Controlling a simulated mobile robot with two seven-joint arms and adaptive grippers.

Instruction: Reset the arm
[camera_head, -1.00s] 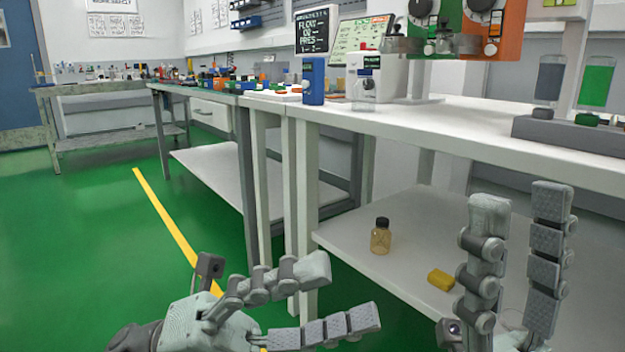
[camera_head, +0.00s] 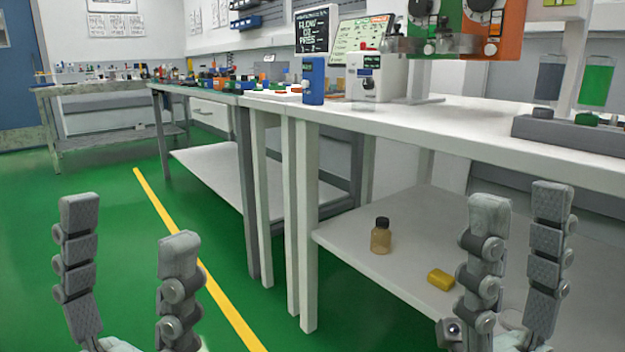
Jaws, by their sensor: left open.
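My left gripper (camera_head: 129,218) is at the lower left of the head view, fingers pointing up and spread apart, open and empty over the green floor. My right gripper (camera_head: 520,197) is at the lower right, fingers pointing up with a gap between them. It is open and empty, in front of the lower shelf. The bases of both grippers are partly cut off by the bottom edge.
A white bench (camera_head: 455,125) runs along the right, with a lower shelf (camera_head: 355,262). A small amber bottle with a dark cap (camera_head: 381,238) and a yellow block (camera_head: 440,280) rest on that shelf. The green floor (camera_head: 110,170) at left is clear, with a yellow line (camera_head: 190,248).

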